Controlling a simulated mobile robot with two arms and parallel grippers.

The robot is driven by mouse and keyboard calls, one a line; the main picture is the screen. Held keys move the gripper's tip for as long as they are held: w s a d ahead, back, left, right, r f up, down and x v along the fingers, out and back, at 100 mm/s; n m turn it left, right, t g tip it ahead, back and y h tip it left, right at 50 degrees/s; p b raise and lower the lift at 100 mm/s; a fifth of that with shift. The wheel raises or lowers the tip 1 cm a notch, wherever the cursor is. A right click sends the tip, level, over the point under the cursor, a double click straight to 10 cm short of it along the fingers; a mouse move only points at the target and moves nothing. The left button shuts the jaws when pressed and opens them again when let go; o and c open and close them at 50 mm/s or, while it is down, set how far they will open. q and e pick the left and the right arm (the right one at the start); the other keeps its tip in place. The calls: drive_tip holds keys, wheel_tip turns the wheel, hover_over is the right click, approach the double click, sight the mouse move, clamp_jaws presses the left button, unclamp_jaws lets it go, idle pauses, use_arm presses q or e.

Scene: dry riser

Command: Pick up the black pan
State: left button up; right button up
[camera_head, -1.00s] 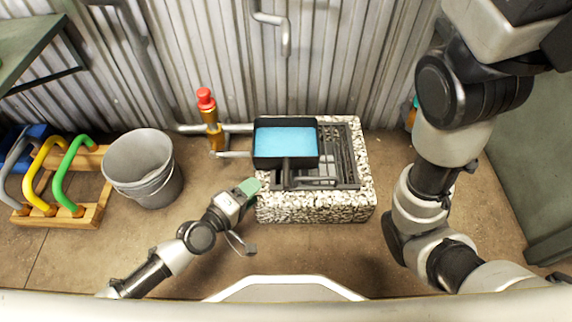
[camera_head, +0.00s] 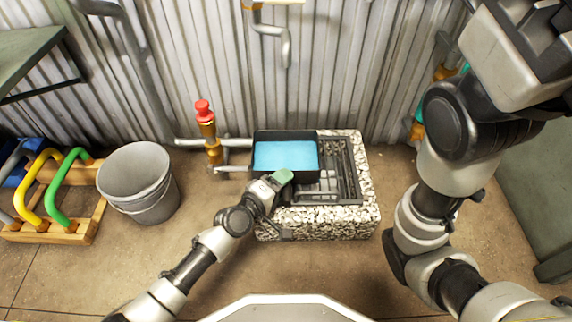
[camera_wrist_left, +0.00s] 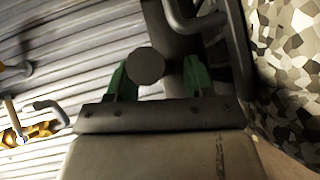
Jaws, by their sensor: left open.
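The black pan (camera_head: 285,136) is rectangular, with a flat blue surface inside. It sits on the left part of the stone-sided grill (camera_head: 318,224). My left gripper (camera_head: 283,176) is at the pan's near side, over the grill, where the handle was visible. It hides most of the handle in the head view. In the left wrist view, the round dark end of the handle (camera_wrist_left: 145,66) shows between the two green fingers of my left gripper (camera_wrist_left: 157,78). The fingers are apart, with a gap visible beside the handle. My right gripper is out of view.
A red-topped brass valve (camera_head: 207,128) and pipe stand left of the grill, close to the corrugated wall (camera_head: 345,75). A grey bucket (camera_head: 140,183) and a wooden rack (camera_head: 75,235) with coloured handles are farther left. Bare floor lies in front.

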use_arm(q)
drive_tip(key=shift+c, duration=0.4)
clamp_jaws()
drive_tip(key=shift+r, duration=0.15)
